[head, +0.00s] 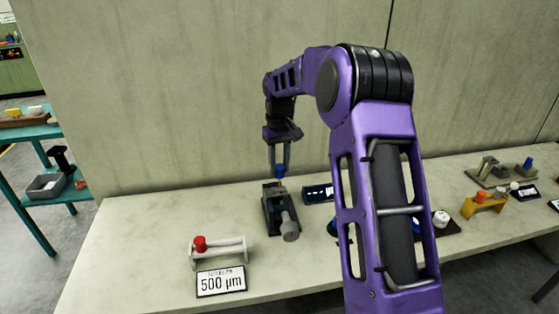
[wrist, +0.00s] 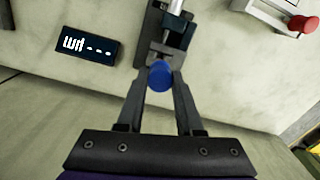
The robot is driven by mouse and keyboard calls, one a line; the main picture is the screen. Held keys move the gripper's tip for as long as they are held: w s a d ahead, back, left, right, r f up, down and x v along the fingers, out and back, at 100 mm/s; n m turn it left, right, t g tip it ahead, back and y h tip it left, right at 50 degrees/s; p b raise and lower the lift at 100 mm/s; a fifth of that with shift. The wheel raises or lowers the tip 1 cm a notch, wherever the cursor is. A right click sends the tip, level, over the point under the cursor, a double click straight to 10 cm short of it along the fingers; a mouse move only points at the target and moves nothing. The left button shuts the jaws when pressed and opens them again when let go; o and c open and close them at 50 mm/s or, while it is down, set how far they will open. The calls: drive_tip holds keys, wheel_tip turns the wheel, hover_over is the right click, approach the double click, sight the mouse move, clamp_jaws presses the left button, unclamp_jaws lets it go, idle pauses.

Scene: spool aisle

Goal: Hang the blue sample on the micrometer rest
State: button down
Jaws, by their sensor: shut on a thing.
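The blue sample (head: 280,171) is a small blue cylinder between my gripper's fingertips. It also shows in the wrist view (wrist: 160,76), seen end-on. My gripper (head: 280,174) is shut on it and points down from above. The micrometer rest (head: 271,206) is a dark block with a grey barrel, standing on the bench below the gripper. In the wrist view the micrometer rest (wrist: 151,40) lies just beyond the blue sample, which covers its near end. I cannot tell whether the sample touches the rest.
A white rest with a red sample (head: 200,243) stands front left behind a "500 µm" sign (head: 221,282). A dark display (head: 318,193) sits right of the micrometer. An orange stand (head: 483,205) and other pieces stand farther right. The wall is close behind.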

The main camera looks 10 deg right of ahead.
sight(280, 188)
drive_tip(key=shift+f, duration=0.25)
idle(0.4)
drive_tip(key=shift+f+b, duration=1.25)
drive_tip(key=shift+f, duration=1.25)
drive_tip(key=shift+c, duration=2.4)
unclamp_jaws()
drive_tip(key=shift+r, duration=0.15)
wheel_tip(280, 188, up, 17)
drive_tip(key=p, duration=0.2)
drive_tip(key=shift+r, duration=0.1)
